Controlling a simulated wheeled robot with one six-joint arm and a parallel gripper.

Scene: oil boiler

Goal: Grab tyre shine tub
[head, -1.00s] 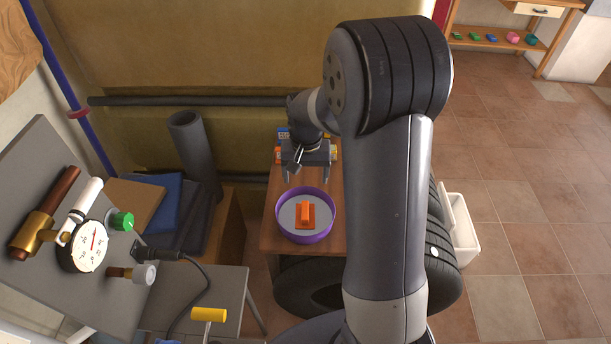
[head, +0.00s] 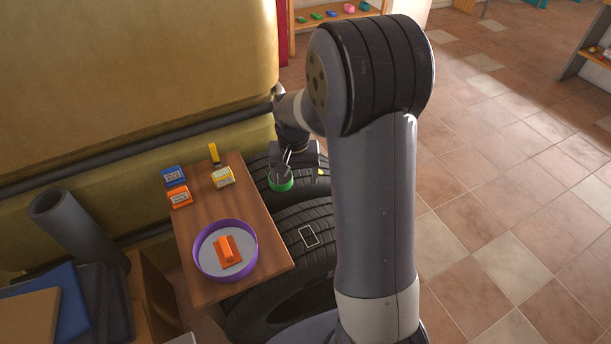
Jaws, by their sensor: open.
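A small green round tub (head: 281,184), probably the tyre shine tub, shows at the far tyre (head: 262,170), just right of the wooden table. Its top is partly covered by my gripper (head: 298,174). My gripper is open and points down, close over the tub and slightly to its right. I cannot tell whether a finger touches the tub or whether the tub sits between the fingers.
The wooden table (head: 200,285) holds a purple-rimmed round tray (head: 207,271) with an orange block (head: 227,252), and blue (head: 174,176), orange (head: 179,197) and yellow (head: 222,177) boxes. A nearer tyre (head: 300,215) lies beside the table. Open tiled floor (head: 480,200) is at right.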

